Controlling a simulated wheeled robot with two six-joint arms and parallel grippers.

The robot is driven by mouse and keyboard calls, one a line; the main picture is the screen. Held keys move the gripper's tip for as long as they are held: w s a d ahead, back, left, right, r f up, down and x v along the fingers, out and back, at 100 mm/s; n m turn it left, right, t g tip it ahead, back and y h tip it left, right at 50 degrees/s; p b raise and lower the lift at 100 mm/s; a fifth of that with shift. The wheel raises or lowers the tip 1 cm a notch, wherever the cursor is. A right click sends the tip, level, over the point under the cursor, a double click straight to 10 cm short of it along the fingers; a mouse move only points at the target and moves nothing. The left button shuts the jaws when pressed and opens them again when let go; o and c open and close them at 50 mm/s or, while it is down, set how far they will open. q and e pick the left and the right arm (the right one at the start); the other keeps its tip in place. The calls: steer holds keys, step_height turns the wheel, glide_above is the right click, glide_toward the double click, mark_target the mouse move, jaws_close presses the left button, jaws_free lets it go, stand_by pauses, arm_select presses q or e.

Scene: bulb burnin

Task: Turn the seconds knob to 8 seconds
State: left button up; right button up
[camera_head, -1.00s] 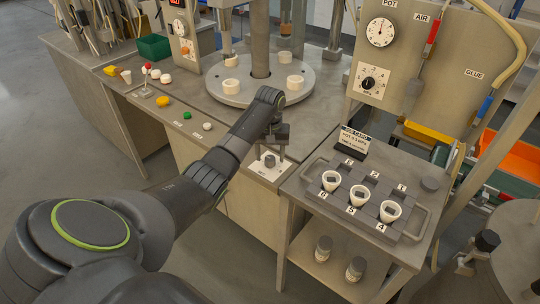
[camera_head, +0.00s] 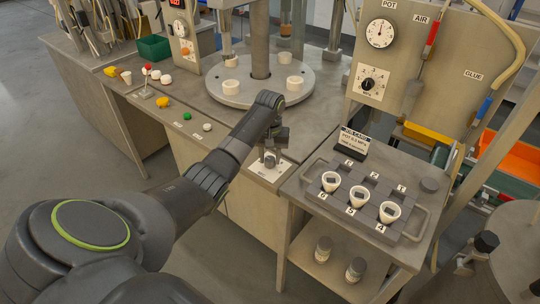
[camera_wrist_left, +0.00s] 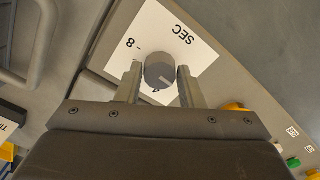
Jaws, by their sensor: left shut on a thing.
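The seconds knob (camera_wrist_left: 160,72) is a grey round knob on a white plate (camera_wrist_left: 186,41) marked SEC, with an 8 printed left of the knob. A pale pointer mark on the knob faces down and slightly right in the left wrist view, away from the 8. My left gripper (camera_wrist_left: 159,82) has its two fingers on either side of the knob and is shut on it. In the head view my left gripper (camera_head: 269,158) stands over the white plate (camera_head: 262,175) at the bench's front edge and mostly hides the knob. My right gripper is not in view.
A tray (camera_head: 421,221) with several white cups stands on a side table to the right, with a job card (camera_head: 354,144) behind it. Green (camera_head: 187,116) and white (camera_head: 207,127) buttons sit left of the plate. A turntable (camera_head: 235,96) is behind.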

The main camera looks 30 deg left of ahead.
arm_select(q)
steer(key=m+p, duration=0.2)
steer(key=shift+r+p, duration=0.25)
steer(key=shift+p, duration=0.15)
steer(key=m+p, duration=0.2)
steer(key=m, duration=0.2)
steer(key=shift+p, duration=0.35)
steer(key=m+p, duration=0.2)
steer(key=m, duration=0.2)
steer(key=shift+f+m, duration=0.1)
steer(key=shift+m, duration=0.2)
steer(key=m+p, duration=0.1)
steer(key=m, duration=0.3)
steer(key=shift+w+m, duration=0.1)
steer(key=shift+m, duration=0.2)
steer(key=m, duration=0.4)
steer(key=shift+p, duration=0.4)
steer(key=m, duration=0.5)
steer(key=shift+m, duration=0.4)
steer(key=m, duration=1)
steer(key=shift+f+m, duration=0.1)
steer(key=shift+m, duration=0.2)
